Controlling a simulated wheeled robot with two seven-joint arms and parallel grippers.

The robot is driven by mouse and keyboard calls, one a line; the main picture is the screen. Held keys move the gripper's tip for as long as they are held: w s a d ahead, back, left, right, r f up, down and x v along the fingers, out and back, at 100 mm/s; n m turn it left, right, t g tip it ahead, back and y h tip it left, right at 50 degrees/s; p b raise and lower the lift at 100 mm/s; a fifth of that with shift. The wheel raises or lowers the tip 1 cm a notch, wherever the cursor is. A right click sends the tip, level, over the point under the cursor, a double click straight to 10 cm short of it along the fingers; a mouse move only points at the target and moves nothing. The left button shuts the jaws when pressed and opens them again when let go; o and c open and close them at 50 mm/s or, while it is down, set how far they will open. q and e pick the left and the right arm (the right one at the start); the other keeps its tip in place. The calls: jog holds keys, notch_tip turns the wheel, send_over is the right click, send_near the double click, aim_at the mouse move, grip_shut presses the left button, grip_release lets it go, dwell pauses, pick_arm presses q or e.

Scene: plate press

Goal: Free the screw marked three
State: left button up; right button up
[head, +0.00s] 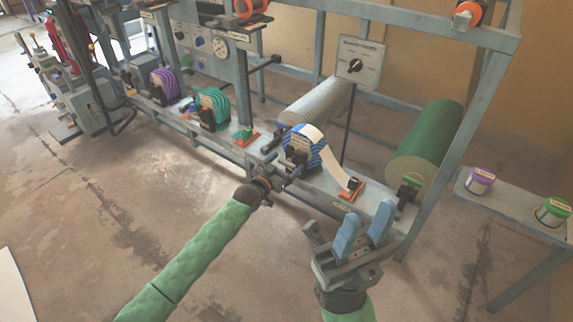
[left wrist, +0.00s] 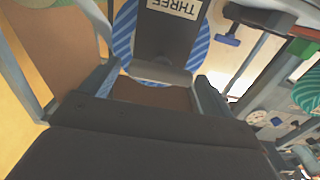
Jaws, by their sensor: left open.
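A dark block with a pale label reading THREE (left wrist: 172,30) shows upside down in the left wrist view, in front of a blue striped wheel (left wrist: 122,28). In the head view the blue striped wheel (head: 318,154) stands on the long grey machine. My left gripper (head: 285,170) is close in front of it. In the left wrist view its fingers (left wrist: 152,88) are apart, with the dark block just beyond them. I cannot tell whether they touch it, and no screw head shows clearly. My right gripper (head: 366,222) is open and empty, low at the right.
Teal (head: 213,108) and purple (head: 165,86) wheels stand further left on the machine. A white strip (head: 332,168) runs from the blue wheel towards an orange base (head: 351,190). A green roller (head: 427,147) and a side table (head: 510,208) with two tins are at right. The front floor is clear.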

pick_arm(q)
jog(key=shift+w+d, duration=0.3)
jog(key=shift+w, duration=0.15)
jog(key=c, duration=1)
